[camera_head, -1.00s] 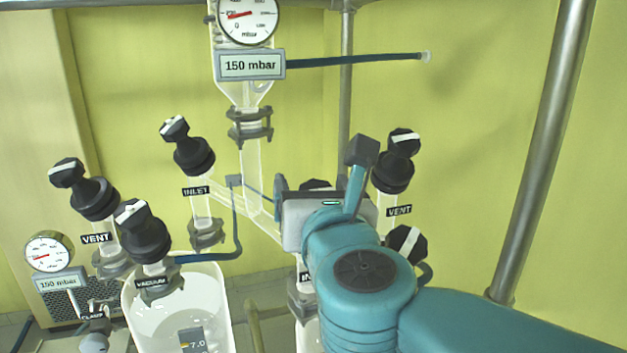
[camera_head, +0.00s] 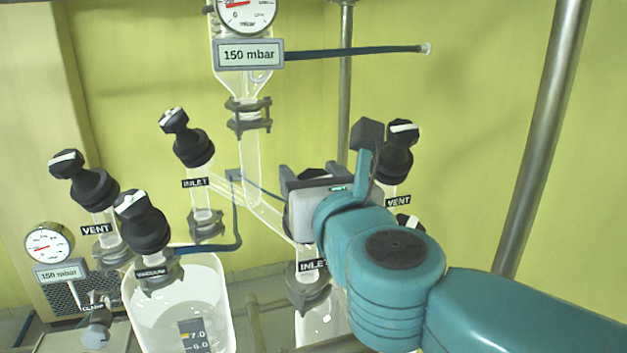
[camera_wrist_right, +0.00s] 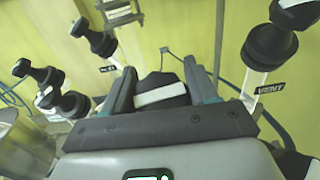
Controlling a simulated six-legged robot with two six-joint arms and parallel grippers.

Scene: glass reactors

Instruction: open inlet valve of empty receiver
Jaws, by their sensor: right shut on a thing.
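My right gripper (camera_head: 312,173) is shut on the black knob of the right-hand inlet valve (camera_wrist_right: 161,92). In the right wrist view its two fingers (camera_wrist_right: 158,84) stand on either side of the knob, whose white stripe runs roughly across the picture between them. The INLET label (camera_head: 313,265) shows below the gripper in the head view. The receiver under it (camera_head: 318,325) is mostly hidden by my arm, so its contents cannot be told. My left gripper is not in view.
A vent valve (camera_head: 398,160) stands close right of my gripper, partly behind my arm. A vacuum valve (camera_head: 142,225) and another vent valve (camera_head: 85,185) stand left. A glass column with a 150 mbar display (camera_head: 249,55) is behind. A metal pole (camera_head: 545,130) rises at right.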

